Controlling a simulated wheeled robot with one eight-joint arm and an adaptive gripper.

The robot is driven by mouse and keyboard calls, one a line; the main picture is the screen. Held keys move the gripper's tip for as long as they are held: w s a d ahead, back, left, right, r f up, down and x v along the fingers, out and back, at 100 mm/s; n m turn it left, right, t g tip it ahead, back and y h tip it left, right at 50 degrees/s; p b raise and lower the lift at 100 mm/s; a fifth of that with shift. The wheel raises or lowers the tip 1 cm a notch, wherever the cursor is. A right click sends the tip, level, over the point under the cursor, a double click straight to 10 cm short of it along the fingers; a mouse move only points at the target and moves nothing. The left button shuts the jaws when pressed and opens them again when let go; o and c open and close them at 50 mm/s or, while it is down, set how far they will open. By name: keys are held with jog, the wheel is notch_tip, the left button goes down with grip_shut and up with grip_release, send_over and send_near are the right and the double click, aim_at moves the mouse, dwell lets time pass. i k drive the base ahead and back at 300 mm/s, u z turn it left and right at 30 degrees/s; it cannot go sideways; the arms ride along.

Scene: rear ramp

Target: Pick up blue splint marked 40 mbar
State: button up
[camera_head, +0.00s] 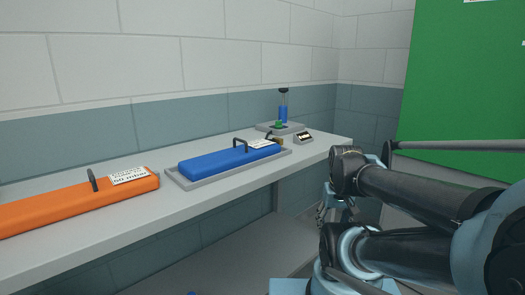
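A long blue splint (222,160) lies in a shallow grey tray (187,183) on the wall shelf, near the middle of the view. It has dark handles on top and a white label (261,143) near its right end; the label is too small to read. My gripper cannot be made out clearly. My dark and pale-blue arm fills the right side, in front of the shelf's right end and apart from the splint.
An orange splint (75,206) with a white label lies on the shelf (165,207) at left. A blue cylinder (283,107) on a grey base and a small gauge box (304,137) stand at the far right end. A green panel (465,85) is at right.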

aim_at(198, 168)
jog(key=u, duration=0.9)
jog(key=k, duration=0.6)
jog(key=z, duration=1.05)
